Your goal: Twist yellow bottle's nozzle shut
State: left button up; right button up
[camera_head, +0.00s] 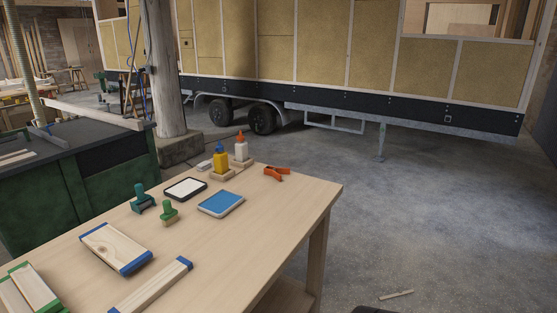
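The yellow bottle (221,161) stands upright near the far end of the wooden table. It has a blue nozzle (219,146) on top and sits on a small wooden base (222,174). The picture is too small to tell whether the nozzle is open or shut. A white bottle (241,151) with an orange nozzle (240,136) stands just behind and right of it on a similar base. Neither of my grippers is in view.
The wooden table (250,215) also holds an orange clamp (277,173), a blue pad (221,203), a white pad (185,188), green-handled tools (168,212) and blue-ended wood pieces (117,249). A green bench (75,185) stands left. Open concrete floor (430,215) lies right, below a trailer (350,60).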

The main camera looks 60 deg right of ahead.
aim_at(219, 148)
jog(key=z, duration=1.5)
jog(key=i+l+z, duration=0.3)
jog(key=l, duration=0.25)
jog(key=i+l+z, duration=0.3)
jog(key=i+l, duration=0.15)
jog(key=i+l+z, duration=0.3)
jog(key=i, duration=0.25)
jog(key=i+l+z, duration=0.3)
jog(key=i, duration=0.25)
jog(key=i+z, duration=0.25)
jog(key=i, duration=0.25)
jog(key=i+u, duration=0.45)
jog(key=i+l+u, duration=0.15)
jog(key=i+u, duration=0.25)
jog(key=i+l+u, duration=0.3)
jog(key=i+u, duration=0.15)
jog(key=i, duration=0.1)
